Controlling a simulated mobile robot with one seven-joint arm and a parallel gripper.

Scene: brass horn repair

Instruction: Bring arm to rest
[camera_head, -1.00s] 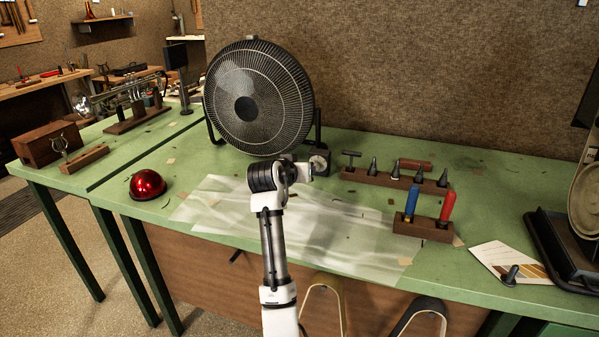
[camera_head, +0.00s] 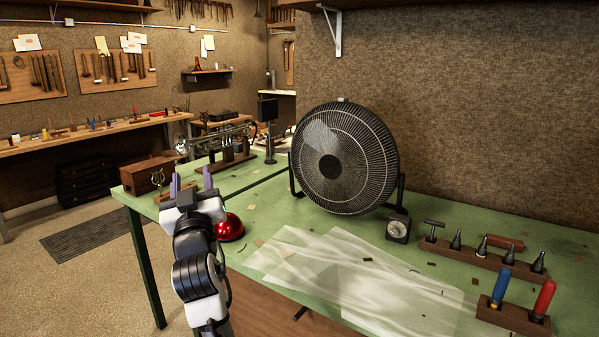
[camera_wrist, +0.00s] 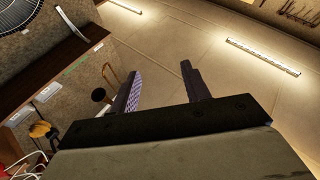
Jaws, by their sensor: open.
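My arm shows at the lower left in the head view, with my gripper (camera_head: 190,182) at its upper end near the left edge of the green bench. The gripper is open, with two purple-grey fingers apart and nothing between them. In the wrist view my gripper (camera_wrist: 165,85) is also open and empty. That view looks toward the ceiling and upper wall, tilted. My arm partly covers a red dome (camera_head: 229,227) on the bench.
The green bench (camera_head: 262,208) carries a black fan (camera_head: 345,150), a small gauge (camera_head: 398,227), a tool rack (camera_head: 480,258), and blue and red handled tools in a block (camera_head: 512,318). A wooden box (camera_head: 148,175) stands at the left. Open floor (camera_head: 75,290) lies left of the bench.

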